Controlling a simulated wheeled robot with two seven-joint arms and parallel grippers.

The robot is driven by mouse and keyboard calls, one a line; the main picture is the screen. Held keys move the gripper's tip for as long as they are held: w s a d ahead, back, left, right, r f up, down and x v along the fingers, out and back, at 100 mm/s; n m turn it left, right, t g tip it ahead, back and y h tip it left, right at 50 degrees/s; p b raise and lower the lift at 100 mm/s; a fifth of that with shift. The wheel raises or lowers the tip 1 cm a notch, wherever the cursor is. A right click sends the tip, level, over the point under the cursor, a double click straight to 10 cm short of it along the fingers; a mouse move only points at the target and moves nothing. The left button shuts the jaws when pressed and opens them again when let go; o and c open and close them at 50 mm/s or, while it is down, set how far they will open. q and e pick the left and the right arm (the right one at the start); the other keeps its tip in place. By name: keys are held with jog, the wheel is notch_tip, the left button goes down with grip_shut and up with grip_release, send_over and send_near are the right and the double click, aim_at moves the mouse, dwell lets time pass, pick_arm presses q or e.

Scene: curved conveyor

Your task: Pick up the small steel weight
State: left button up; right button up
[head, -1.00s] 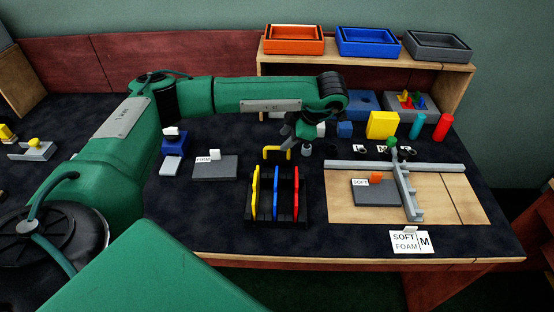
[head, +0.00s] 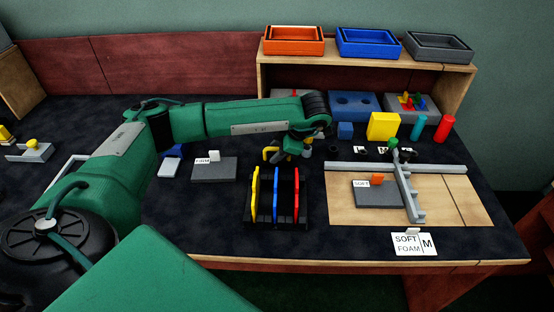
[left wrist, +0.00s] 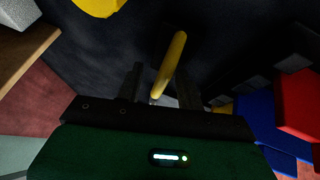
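A small grey cylinder that looks like the steel weight (head: 307,151) stands on the dark table, just behind the rack of coloured pieces. My left gripper (head: 289,155) is low beside it, and the wrist partly hides the area. In the left wrist view the two dark fingers of the left gripper (left wrist: 160,88) are apart. A yellow handle (left wrist: 172,60) crosses the view beyond them; I cannot tell how near it is. A pale bit shows between the fingers, too small to identify. My right gripper is not in view.
A yellow bracket (head: 270,153) stands left of the weight. A black rack (head: 285,216) with yellow, blue and red pieces is in front. Black rings (head: 332,152) and a yellow block (head: 383,126) are to the right. A grey pad (head: 215,170) lies left.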

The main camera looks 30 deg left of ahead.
pick_arm(q)
grip_shut()
jog(key=shift+r, duration=0.15)
